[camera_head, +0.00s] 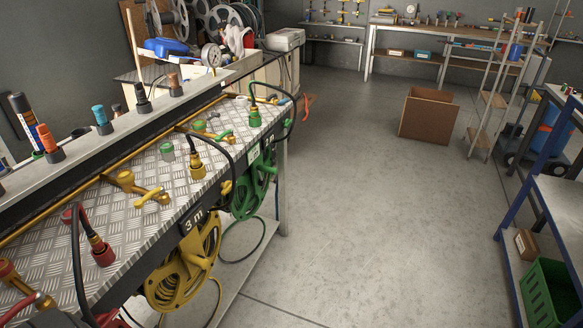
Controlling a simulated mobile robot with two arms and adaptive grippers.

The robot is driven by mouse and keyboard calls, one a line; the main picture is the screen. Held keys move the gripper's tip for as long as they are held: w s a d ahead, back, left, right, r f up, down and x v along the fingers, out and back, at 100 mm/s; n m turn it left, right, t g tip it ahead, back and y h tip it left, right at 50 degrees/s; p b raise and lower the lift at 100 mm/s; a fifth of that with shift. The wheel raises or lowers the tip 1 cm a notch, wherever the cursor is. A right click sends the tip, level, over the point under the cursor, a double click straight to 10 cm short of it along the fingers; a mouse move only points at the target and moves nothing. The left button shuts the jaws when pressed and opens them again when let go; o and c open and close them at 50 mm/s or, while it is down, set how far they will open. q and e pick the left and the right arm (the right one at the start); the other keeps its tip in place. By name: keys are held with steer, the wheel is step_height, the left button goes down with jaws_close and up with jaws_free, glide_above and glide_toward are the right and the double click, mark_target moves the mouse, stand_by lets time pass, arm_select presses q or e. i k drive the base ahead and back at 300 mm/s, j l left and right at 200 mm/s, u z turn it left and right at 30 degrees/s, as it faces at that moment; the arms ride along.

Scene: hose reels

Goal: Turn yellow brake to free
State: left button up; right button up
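The yellow hose reel (170,291) hangs under the front edge of the metal-plated bench, below a dark "3 m" label (194,220). A small yellow part (227,187) sits at the bench edge to the upper right of this reel; I cannot tell whether it is the brake. On the bench top are a yellow valve (127,181) and a yellow handle (152,196) beside it. A yellow hose fitting (197,168) stands on the plate on a black hose. The brake's setting cannot be read. Neither gripper is in view.
A green reel (247,201) hangs farther along the bench, and red fittings (101,250) stand nearer. Black hoses loop over the front edge. The floor (370,210) right of the bench is clear up to a cardboard box (428,116). A blue-framed shelf (536,187) stands at right.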

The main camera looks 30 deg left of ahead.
mark_target(227, 187)
steer(key=i+u, duration=0.3)
steer(key=i, duration=0.15)
steer(key=i+l+u, duration=0.25)
steer(key=i, duration=0.15)
steer(key=i+l+u, duration=0.3)
steer(key=i+j, duration=0.1)
